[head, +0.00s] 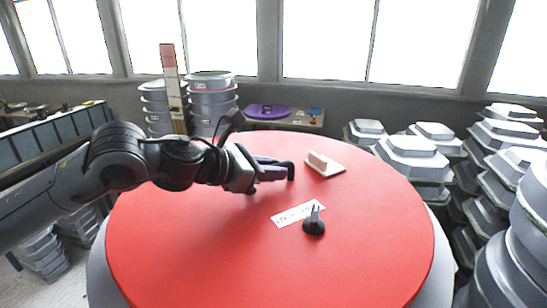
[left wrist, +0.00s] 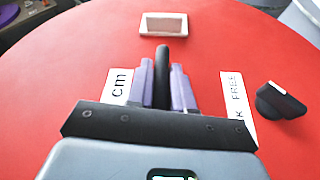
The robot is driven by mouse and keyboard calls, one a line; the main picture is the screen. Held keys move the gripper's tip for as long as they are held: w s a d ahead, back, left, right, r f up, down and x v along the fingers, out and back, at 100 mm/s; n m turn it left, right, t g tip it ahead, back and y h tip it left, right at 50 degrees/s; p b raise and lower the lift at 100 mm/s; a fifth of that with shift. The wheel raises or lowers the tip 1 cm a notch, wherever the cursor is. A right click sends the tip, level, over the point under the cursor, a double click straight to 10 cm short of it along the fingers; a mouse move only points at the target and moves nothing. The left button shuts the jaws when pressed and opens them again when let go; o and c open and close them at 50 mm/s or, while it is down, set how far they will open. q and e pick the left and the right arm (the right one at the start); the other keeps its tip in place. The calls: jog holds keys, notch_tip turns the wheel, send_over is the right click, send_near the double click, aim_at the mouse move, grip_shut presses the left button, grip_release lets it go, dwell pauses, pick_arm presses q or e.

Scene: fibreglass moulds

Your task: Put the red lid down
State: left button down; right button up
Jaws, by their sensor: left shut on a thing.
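The red lid (head: 370,240) is a wide round disc that fills the middle of the head view and most of the left wrist view (left wrist: 60,60). My left gripper (head: 272,172) is low over its middle, and its purple fingers (left wrist: 163,85) are shut on a black handle (left wrist: 164,58). The handle's bent end shows in the head view (head: 291,170). Whether the lid is raised or resting cannot be told. A black lever (head: 314,226) stands on the red surface beside a white label with black lettering (head: 298,213). My right gripper is not in view.
A pale tray-like piece with a pinkish block (head: 324,164) sits on the red surface beyond the gripper. Stacked grey moulds (head: 415,150) crowd the right, and stacked tubs (head: 211,100) stand behind. A purple disc (head: 267,111) lies on a back bench. The red surface's front is clear.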

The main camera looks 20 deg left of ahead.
pick_arm(q)
jog(key=shift+f, duration=0.8)
jog(key=c, duration=1.4)
grip_release()
jog(key=shift+f, duration=0.25)
jog(key=o, duration=0.4)
jog(key=shift+s+a+r, duration=0.1)
jog(key=shift+s+a+r, duration=0.1)
jog(key=shift+s, duration=0.1)
notch_tip(320, 180, up, 4)
jog(key=b, duration=0.3)
send_over(222, 205)
jog(key=shift+w+d, duration=0.2)
jog(key=shift+w, duration=0.2)
jog(key=shift+s+a+r, duration=0.1)
jog(key=shift+s+a, duration=0.1)
jog(key=shift+s, duration=0.2)
